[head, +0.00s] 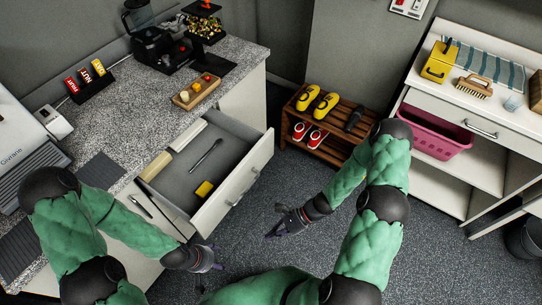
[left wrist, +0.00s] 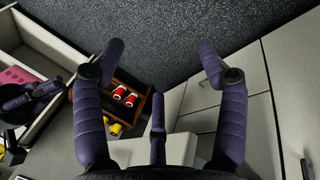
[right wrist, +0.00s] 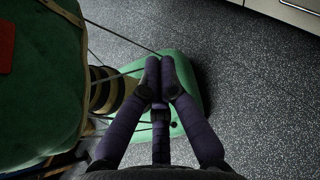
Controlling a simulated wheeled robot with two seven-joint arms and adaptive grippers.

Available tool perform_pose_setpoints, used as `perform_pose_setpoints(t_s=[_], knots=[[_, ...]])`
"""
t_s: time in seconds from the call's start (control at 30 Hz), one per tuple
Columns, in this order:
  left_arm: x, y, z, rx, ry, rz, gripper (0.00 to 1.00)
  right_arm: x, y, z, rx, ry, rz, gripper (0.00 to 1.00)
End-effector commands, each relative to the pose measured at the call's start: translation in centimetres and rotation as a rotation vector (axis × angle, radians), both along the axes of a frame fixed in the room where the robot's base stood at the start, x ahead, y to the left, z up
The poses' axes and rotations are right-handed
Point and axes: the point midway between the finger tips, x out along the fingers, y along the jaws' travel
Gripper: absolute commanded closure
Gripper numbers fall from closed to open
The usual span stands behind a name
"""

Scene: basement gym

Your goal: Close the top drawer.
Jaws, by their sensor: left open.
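The top drawer (head: 236,186) stands pulled far out from under the speckled counter (head: 163,110) in the head view. Its pale front faces right and carries two small handles. Inside are a yellow item (head: 204,189), a thin grey utensil (head: 205,155) and cream-coloured pieces (head: 188,136) near the back. My left gripper (head: 216,267) is open and empty, just below the drawer's near front corner and apart from it. Its spread purple fingers show in the left wrist view (left wrist: 160,62). My right gripper (head: 272,234) is shut and empty over the floor, right of the drawer; its fingertips meet in the right wrist view (right wrist: 160,62).
A wooden rack (head: 329,145) with red and yellow shoes stands beyond the drawer. A white shelf unit (head: 480,172) with a pink basket (head: 436,140) is at right. The counter holds a coffee machine (head: 155,38) and a wooden tray (head: 183,104). The floor between is clear.

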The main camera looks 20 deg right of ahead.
Motion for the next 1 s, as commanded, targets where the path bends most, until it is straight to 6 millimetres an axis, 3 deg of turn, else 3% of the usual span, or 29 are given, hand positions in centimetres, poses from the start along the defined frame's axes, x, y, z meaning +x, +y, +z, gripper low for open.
perform_pose_setpoints(t_s=[0.1, 0.23, 0.4, 0.5, 0.67, 1.0], knots=[[0.0, 0.0, 0.9, 0.0, 0.0, 0.0, 0.27, 5.5, -2.8, 2.4, 0.174, 0.017, -0.302, 1.0], [0.0, 0.0, 1.5, 0.0, 0.0, 0.0, 0.27, 11.0, -8.0, 4.8, 0.343, -0.033, -0.6, 1.0], [0.0, 0.0, 1.9, 0.0, 0.0, 0.0, 0.27, 14.8, -14.7, 7.1, 0.48, -0.136, -0.861, 1.0], [0.0, 0.0, 2.0, 0.0, 0.0, 0.0, 0.27, 15.6, -16.8, 7.8, 0.516, -0.174, -0.932, 1.0], [0.0, 0.0, 1.8, 0.0, 0.0, 0.0, 0.27, 16.5, -17.1, 8.0, 0.53, -0.189, -0.954, 1.0], [0.0, 0.0, 0.7, 0.0, 0.0, 0.0, 0.27, 20.9, -13.5, 7.9, 0.528, -0.187, -0.947, 1.0]])
